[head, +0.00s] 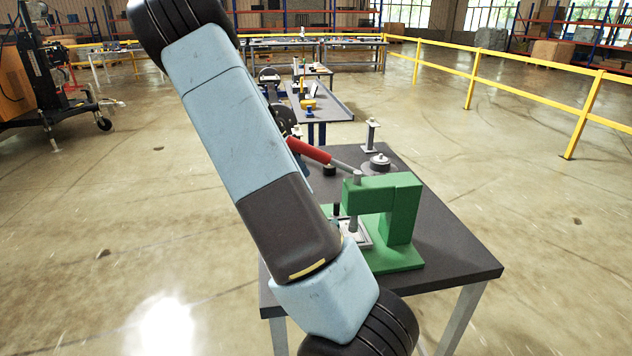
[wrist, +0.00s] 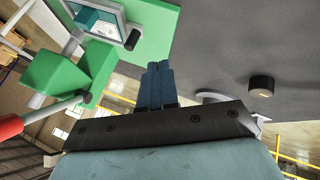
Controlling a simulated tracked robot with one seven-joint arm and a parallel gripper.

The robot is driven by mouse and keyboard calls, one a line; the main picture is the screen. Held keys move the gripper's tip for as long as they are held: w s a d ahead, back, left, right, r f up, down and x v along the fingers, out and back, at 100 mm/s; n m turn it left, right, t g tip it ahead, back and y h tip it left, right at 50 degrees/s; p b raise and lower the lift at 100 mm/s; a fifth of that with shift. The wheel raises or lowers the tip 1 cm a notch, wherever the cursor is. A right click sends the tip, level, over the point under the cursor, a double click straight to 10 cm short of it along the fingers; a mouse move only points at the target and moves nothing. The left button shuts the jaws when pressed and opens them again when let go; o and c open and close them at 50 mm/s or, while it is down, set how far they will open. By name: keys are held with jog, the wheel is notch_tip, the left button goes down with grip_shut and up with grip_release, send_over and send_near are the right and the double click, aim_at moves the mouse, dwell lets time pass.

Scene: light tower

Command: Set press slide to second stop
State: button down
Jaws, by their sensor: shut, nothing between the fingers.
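A green press (head: 400,215) stands on a dark table in the head view. A grey slide (head: 353,222) hangs from its arm over a pale plate. A lever with a red grip (head: 310,150) leans up and left from the press top. In the wrist view the green press (wrist: 55,75) is at the left, its image turned, with the red grip (wrist: 10,127) cut off at the left edge. My gripper (wrist: 158,66) is shut and empty, its blue fingers beside the press and apart from the lever. In the head view my arm hides the gripper.
The dark table (head: 455,255) carries a round weight on a disc (head: 379,163), a small post (head: 371,135) and a dark puck (head: 329,169). The puck also shows in the wrist view (wrist: 261,86). The table's right front is bare. Yellow railings (head: 500,60) stand behind.

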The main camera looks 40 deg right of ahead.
jog(key=x, duration=0.8)
jog(key=shift+s+d+f, duration=0.15)
jog(key=shift+s+f, duration=0.15)
jog(key=s, duration=0.3)
jog(key=shift+s, duration=0.45)
jog(key=shift+s, duration=0.15)
